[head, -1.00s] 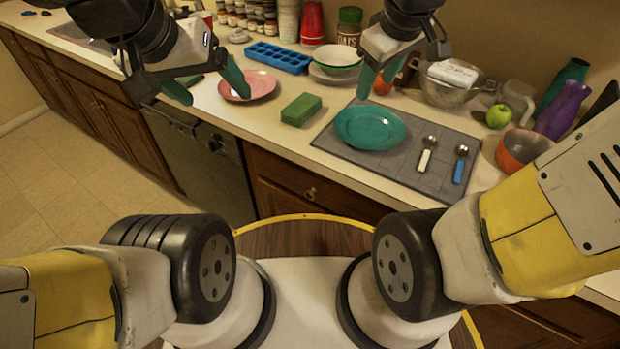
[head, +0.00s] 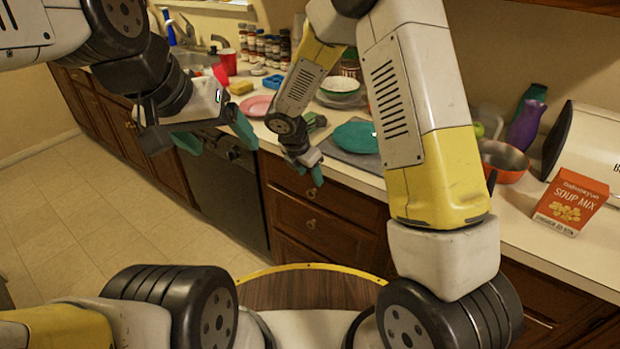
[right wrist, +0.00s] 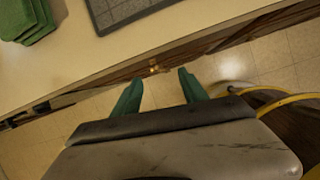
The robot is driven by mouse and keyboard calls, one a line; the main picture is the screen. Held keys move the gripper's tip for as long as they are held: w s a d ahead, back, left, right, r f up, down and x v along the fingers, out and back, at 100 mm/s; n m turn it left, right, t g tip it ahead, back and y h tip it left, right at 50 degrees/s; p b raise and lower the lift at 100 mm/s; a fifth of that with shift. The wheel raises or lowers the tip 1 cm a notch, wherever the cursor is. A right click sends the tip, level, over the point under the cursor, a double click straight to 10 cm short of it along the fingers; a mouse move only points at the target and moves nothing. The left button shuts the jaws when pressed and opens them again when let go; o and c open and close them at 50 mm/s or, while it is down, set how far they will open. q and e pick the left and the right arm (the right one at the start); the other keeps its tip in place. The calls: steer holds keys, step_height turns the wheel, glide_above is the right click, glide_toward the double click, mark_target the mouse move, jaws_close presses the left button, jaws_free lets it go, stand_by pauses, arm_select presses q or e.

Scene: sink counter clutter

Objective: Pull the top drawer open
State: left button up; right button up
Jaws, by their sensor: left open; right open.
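The top drawer (head: 345,206) is a dark brown wooden front just under the counter edge, and it looks closed. Its small brass handle (head: 311,194) shows just below my right gripper (head: 317,148). My right gripper is open and empty, with green fingers near the counter edge in front of the drawer. In the right wrist view the brass handle (right wrist: 154,69) lies ahead of and between the open fingertips (right wrist: 160,80), apart from them. My left gripper (head: 215,140) is open and empty, in the air in front of the dishwasher.
The counter above holds a teal plate (head: 355,137) on a grey mat, a pink plate (head: 257,106), an orange bowl (head: 503,160) and a soup mix box (head: 571,202). The dishwasher (head: 232,185) is left of the drawers. The tiled floor (head: 110,225) is clear.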

mark_target(310, 191)
steer(key=shift+n, duration=0.8)
steer(key=x, duration=0.3)
steer(key=a+x, duration=0.1)
steer(key=x, duration=0.3)
steer(key=a+x, duration=0.1)
steer(key=x, duration=0.2)
steer(key=shift+w+f, duration=0.2)
steer(key=shift+f, duration=0.1)
steer(key=shift+c, duration=0.4)
jaws_close()
